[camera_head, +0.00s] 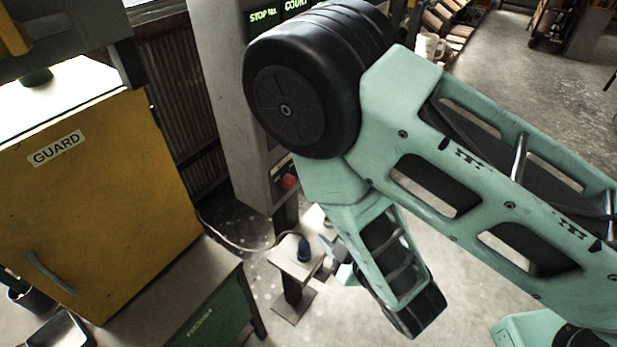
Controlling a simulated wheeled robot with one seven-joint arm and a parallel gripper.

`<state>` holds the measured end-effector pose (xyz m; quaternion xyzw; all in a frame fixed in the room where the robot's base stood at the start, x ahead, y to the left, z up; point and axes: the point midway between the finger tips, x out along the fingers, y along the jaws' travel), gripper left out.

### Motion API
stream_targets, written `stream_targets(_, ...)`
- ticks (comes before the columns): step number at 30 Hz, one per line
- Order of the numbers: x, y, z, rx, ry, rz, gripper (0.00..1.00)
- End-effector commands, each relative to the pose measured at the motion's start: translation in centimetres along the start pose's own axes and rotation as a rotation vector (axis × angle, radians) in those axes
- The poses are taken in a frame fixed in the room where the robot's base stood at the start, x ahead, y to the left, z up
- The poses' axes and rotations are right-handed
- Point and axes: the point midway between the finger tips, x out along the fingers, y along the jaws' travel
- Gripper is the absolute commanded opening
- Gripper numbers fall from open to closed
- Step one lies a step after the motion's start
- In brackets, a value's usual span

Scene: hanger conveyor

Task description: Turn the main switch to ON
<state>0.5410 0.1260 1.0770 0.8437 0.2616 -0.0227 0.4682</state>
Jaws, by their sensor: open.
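A grey control column (231,110) stands behind my arm. A red knob (289,181) sits on its lower front, under a small label too small to read. I cannot tell whether this knob is the main switch or which position it is in. My arm covers the column's right part. My gripper (325,260) shows only partly, below and to the right of the red knob and apart from it. It is open, and I see nothing held in it. My forearm hides much of it.
A yellow guard box (100,200) with a handle stands on a bench at left. A small pedestal (290,263) bears a dark blue object (304,250) close beside my gripper. A lit display (278,13) tops the column.

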Motion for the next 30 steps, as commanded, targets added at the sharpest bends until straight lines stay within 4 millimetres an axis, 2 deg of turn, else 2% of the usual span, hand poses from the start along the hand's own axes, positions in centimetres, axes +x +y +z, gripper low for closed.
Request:
stream_targets(5,-0.8,0.7,-0.6,-0.077,0.061,0.041,0.53)
stream_targets(11,0.4,0.4,-0.5,-0.077,0.068,0.048,0.53)
stream_targets(26,5.6,0.9,-1.1,-0.076,0.067,0.047,0.53)
stream_targets(30,7.9,1.4,-1.4,-0.077,0.065,0.046,0.53)
